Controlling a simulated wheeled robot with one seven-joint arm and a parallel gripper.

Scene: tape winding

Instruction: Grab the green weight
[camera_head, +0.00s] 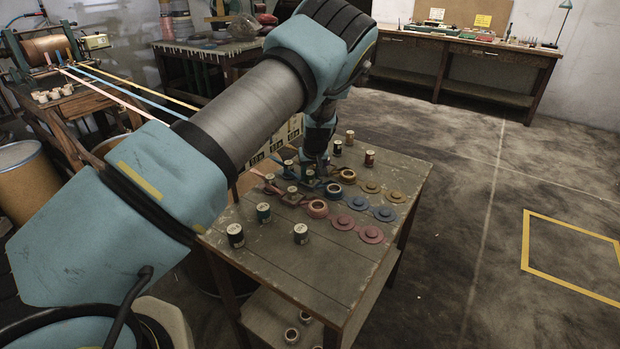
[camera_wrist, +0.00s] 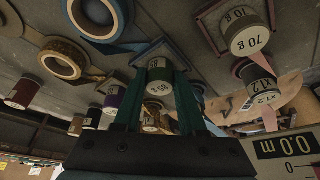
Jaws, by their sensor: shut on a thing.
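The green weight (camera_wrist: 160,77), a small cylinder with a pale labelled end, sits between the two fingers of my gripper (camera_wrist: 158,92) in the wrist view. My gripper is shut on it. In the head view my gripper (camera_head: 318,168) is low over the table, among the tape rolls and weights, and partly hides the weight there. I cannot tell whether the weight is lifted clear of its place.
The wooden table (camera_head: 300,262) also holds a dark teal weight (camera_head: 264,212), a red weight (camera_head: 370,158), a pink tape roll (camera_head: 317,208) and a yellow tape roll (camera_head: 347,176). The table's front is mostly clear.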

